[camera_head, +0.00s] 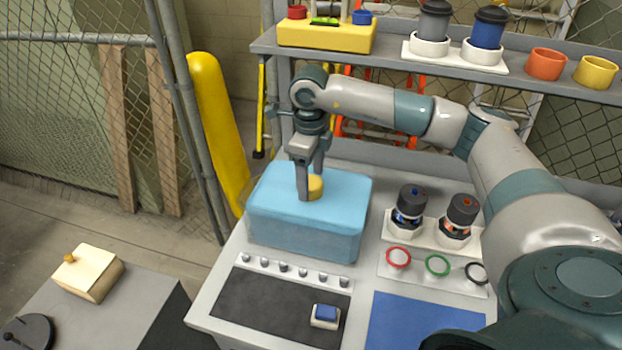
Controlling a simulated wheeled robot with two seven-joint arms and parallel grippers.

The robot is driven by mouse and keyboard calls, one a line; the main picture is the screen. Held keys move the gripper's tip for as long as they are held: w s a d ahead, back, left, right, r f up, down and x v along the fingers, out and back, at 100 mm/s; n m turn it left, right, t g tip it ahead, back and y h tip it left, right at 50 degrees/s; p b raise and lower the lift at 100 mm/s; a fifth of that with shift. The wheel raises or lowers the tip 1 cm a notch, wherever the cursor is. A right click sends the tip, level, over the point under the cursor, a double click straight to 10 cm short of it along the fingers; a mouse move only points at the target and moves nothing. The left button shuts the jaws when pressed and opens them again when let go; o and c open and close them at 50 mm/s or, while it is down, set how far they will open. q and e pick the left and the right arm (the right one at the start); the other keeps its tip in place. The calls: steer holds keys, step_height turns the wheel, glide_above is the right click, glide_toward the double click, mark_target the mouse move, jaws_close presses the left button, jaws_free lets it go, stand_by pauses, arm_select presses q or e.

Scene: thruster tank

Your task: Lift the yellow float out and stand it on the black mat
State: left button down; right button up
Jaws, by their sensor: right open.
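The yellow float (316,187) sits in the clear tank (258,237) of light-blue water, its top showing near the middle of the water surface. My right gripper (309,190) points down into the tank, with its fingers at the float and partly in front of it. It is open; I cannot tell whether a finger touches the float. The black mat (255,301) lies on the bench in front of the tank. My left gripper is not in view.
A small white block with a blue top (325,316) stands on the mat's right part, and a row of small knobs (283,268) lines its back edge. Right of the tank are two dark bottles (409,208), coloured rings (437,265) and a blue mat (420,322). The mat's left part is clear.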

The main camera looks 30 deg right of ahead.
steer(key=shift+f, duration=0.75)
steer(key=c, duration=1.1)
